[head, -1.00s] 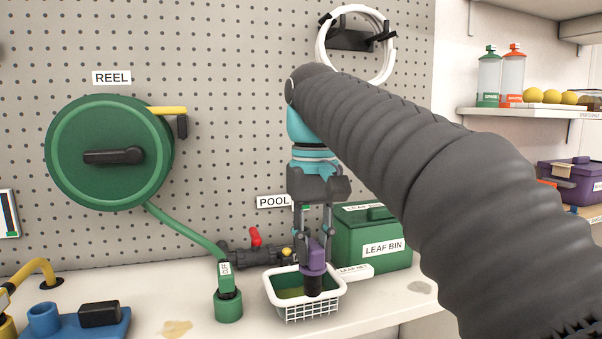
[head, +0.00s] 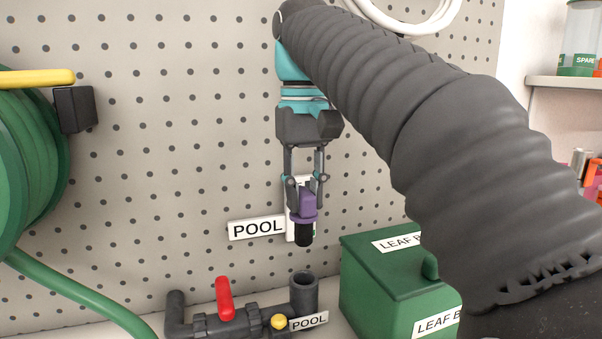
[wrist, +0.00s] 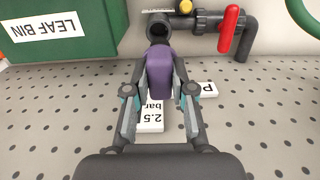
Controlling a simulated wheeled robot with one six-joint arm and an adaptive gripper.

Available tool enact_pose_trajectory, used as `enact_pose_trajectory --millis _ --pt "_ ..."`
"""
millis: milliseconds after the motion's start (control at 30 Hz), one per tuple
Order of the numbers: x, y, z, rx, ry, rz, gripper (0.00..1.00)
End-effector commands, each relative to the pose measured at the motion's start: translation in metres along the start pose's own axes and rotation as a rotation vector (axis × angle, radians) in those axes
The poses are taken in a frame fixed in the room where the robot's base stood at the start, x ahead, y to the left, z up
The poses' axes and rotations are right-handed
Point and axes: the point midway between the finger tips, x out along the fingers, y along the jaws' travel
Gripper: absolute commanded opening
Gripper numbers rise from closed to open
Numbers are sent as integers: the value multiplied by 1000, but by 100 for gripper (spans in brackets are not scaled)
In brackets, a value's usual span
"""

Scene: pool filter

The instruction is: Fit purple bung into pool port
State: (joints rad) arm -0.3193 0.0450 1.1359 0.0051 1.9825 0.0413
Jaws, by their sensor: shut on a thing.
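My gripper (head: 305,187) is shut on the purple bung (head: 302,208), which hangs upright with its black plug end pointing down. The bung also shows between my fingers in the wrist view (wrist: 159,74). The pool port (head: 304,284) is the open, upward-facing dark pipe end at the right of the black pipework, with a POOL tag beside it. The bung is above the port and apart from it in the head view. In the wrist view the port mouth (wrist: 159,29) shows just beyond the bung, partly hidden by it.
A red valve handle (head: 224,298) and a yellow knob (head: 278,321) stand on the pipework left of the port. The green leaf bin (head: 385,280) is close on the right. A POOL sign (head: 256,228) is on the pegboard behind. A green reel (head: 30,160) is at left.

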Motion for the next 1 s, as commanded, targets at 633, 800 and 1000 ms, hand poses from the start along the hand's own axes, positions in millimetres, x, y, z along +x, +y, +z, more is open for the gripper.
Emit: enact_pose_trajectory --millis 633,800,1000 --pt "3 -1 3 -1 0 4 0" --pt "16 0 3 0 1 4 0" --pt "36 0 3 0 0 4 0"
